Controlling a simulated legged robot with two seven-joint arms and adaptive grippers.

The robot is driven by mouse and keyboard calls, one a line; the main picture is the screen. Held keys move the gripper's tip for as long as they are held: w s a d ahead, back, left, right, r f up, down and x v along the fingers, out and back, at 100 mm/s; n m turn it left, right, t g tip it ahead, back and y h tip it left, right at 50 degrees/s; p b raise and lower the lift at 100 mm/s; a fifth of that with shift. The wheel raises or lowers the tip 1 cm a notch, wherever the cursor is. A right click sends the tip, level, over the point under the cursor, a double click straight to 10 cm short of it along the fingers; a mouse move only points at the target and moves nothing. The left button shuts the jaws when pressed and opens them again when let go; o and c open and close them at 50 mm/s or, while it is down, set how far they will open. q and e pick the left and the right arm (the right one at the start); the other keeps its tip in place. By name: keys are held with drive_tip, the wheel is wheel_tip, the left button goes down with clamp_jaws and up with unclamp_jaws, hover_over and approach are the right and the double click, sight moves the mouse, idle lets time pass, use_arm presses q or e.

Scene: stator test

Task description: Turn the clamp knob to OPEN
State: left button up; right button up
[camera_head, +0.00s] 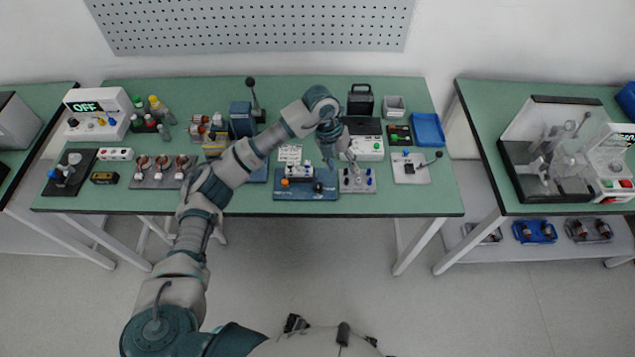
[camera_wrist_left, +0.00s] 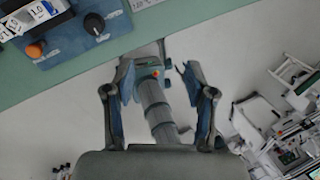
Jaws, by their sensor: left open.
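The blue clamp fixture (camera_head: 306,195) lies at the front middle of the green table. It carries an orange knob (camera_head: 285,182) on its left and a black knob (camera_head: 318,187) on its right. In the left wrist view, the orange knob (camera_wrist_left: 35,50) and black knob (camera_wrist_left: 94,23) show at the upper left. My right gripper is out of view.
A grey plate with blue and red terminals (camera_head: 357,181) stands right of the fixture. A white meter (camera_head: 365,148) and a lever device (camera_head: 411,168) are farther right. Motor parts on a grey tray (camera_head: 160,173) stand left. The table's front edge is close to the fixture.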

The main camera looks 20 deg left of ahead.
sight(318, 185)
use_arm(q)
drive_tip(key=w+a+r+n+y, duration=0.1)
drive_tip(key=a+r+n+y, duration=0.15)
drive_tip(key=a, duration=0.45)
drive_tip(key=shift+m+y, duration=0.45)
drive_tip(key=f, duration=1.7)
drive_tip(key=shift+d, duration=0.2)
clamp_jaws()
